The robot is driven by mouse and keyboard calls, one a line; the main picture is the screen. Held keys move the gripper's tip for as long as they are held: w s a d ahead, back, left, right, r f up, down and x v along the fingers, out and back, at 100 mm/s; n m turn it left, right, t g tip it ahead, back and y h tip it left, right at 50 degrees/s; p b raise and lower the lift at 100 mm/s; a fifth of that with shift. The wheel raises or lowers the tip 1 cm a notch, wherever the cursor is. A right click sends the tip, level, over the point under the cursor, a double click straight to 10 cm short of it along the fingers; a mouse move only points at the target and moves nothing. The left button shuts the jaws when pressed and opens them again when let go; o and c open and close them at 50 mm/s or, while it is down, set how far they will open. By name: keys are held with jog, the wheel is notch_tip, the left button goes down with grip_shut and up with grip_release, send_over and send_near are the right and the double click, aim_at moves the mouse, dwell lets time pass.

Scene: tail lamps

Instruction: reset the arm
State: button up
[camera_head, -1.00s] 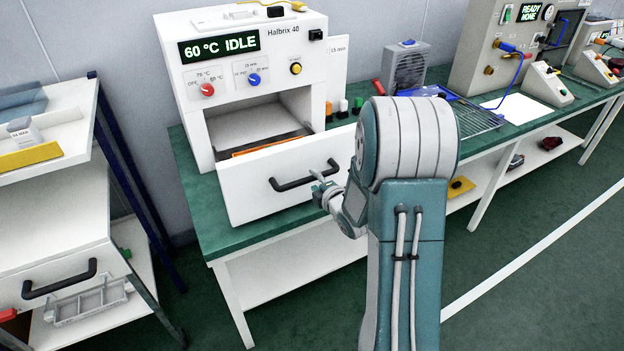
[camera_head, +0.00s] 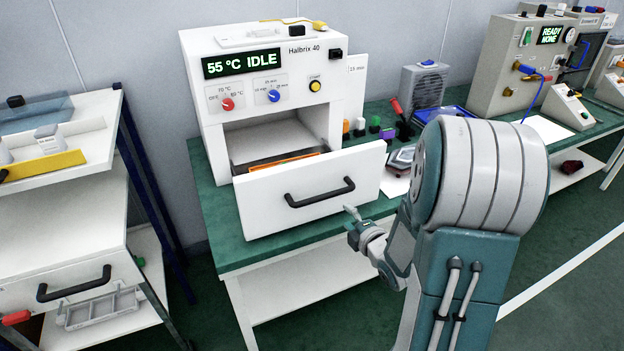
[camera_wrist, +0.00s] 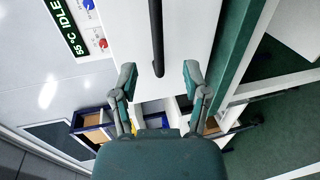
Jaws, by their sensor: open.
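My gripper (camera_head: 354,222) is open and empty, in front of the white drawer front (camera_head: 275,212) and below the right end of its black handle (camera_head: 320,193). In the wrist view, my gripper (camera_wrist: 160,74) has its two fingers spread wide, with the end of the handle (camera_wrist: 157,35) showing between them. In the head view a gap shows between fingers and handle. The drawer is pulled out of the white oven (camera_head: 262,80), whose display reads 55 °C IDLE. An orange-edged item (camera_head: 282,160) lies inside, mostly hidden by the drawer front.
The oven stands on a green-topped bench (camera_head: 222,232). A white shelf unit (camera_head: 70,215) with a black-handled drawer stands at left. A grey fan box (camera_head: 424,84) and small colored items stand right of the oven. Open floor (camera_head: 560,285) lies at the right.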

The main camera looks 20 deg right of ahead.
jog(key=shift+r, duration=0.1)
jog(key=s+a+r+m+g+h, duration=0.3)
jog(key=a+r+m+g, duration=0.25)
jog(key=r+m, duration=0.3)
jog(key=s+a+r+m+g+y, duration=0.1)
jog(key=s+a+r+m+g, duration=0.1)
jog(key=s+a+m, duration=0.2)
jog(key=s+a+r+m+g+y, duration=0.2)
jog(key=s+a+m, duration=0.3)
jog(key=s, duration=0.8)
jog(key=a+r, duration=0.1)
jog(key=a, duration=0.2)
jog(key=shift+s, duration=0.2)
jog(key=shift+w+m+g, duration=0.15)
jog(key=shift+m+g, duration=0.1)
